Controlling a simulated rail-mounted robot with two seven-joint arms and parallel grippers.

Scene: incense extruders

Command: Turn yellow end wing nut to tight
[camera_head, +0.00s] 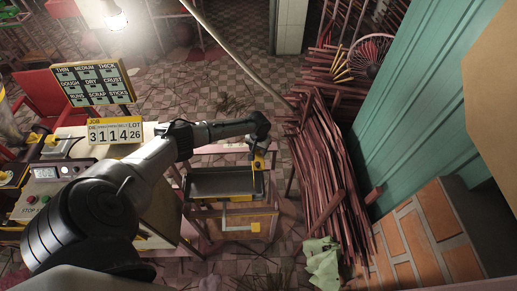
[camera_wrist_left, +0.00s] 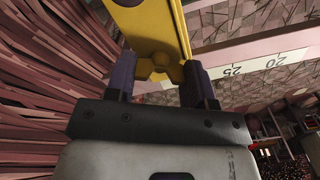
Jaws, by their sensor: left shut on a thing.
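The yellow wing nut (camera_wrist_left: 160,70) sits between the two dark fingers of my left gripper (camera_wrist_left: 160,84) in the left wrist view. The fingers are shut on it, one on each side. A yellow end piece (camera_wrist_left: 158,25) extends beyond it to the top of that view. In the head view my left gripper (camera_head: 259,160) points down at the far right corner of the dark tray (camera_head: 222,182), by yellow parts too small to tell apart. How tight the nut is cannot be seen. My right gripper is not in view.
A pale ruler strip (camera_wrist_left: 250,66) marked 20 and 25 runs beside the yellow end piece. Bundles of reddish sticks (camera_head: 325,175) lean close to the right of the tray. A job sign (camera_head: 115,133) and a control box (camera_head: 40,190) stand at the left.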

